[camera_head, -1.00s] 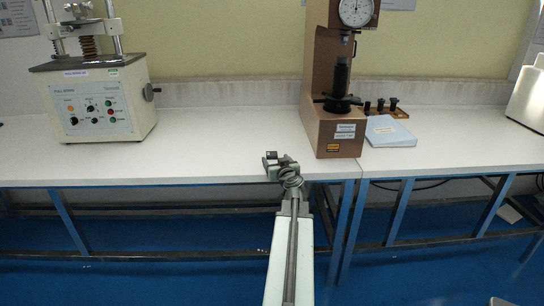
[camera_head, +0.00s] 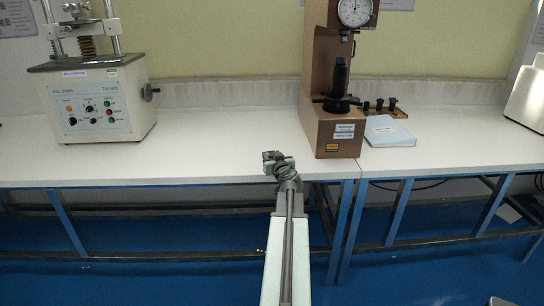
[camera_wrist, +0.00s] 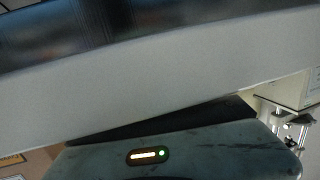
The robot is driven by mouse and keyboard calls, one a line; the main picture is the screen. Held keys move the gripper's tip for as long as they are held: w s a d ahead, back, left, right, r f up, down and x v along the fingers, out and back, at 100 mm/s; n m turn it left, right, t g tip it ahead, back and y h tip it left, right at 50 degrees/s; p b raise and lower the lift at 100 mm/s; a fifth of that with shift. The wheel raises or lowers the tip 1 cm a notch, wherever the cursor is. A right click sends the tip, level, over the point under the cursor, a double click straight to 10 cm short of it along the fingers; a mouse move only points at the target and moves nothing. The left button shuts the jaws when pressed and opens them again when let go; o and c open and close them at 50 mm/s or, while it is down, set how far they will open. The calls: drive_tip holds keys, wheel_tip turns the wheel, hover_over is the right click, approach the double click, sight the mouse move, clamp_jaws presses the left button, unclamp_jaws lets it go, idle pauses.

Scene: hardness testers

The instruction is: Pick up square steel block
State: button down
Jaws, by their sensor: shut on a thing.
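My gripper (camera_head: 272,158) is at the front edge of the white bench in the head view, left of the brown tester. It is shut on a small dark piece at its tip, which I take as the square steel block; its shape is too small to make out. In the wrist view the dark gripper body with a lit indicator fills the bottom, and the block cannot be told apart there.
The white bench (camera_head: 215,150) is clear around the gripper. A brown dial tester (camera_head: 318,100) stands right of it, with a pale blue booklet (camera_head: 388,131) beside it. A cream tester (camera_head: 95,105) stands at left. Blue legs and floor lie below.

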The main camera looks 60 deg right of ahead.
wheel_tip(320, 180, up, 10)
drive_tip(key=p, duration=0.9)
drive_tip(key=shift+p, duration=0.4)
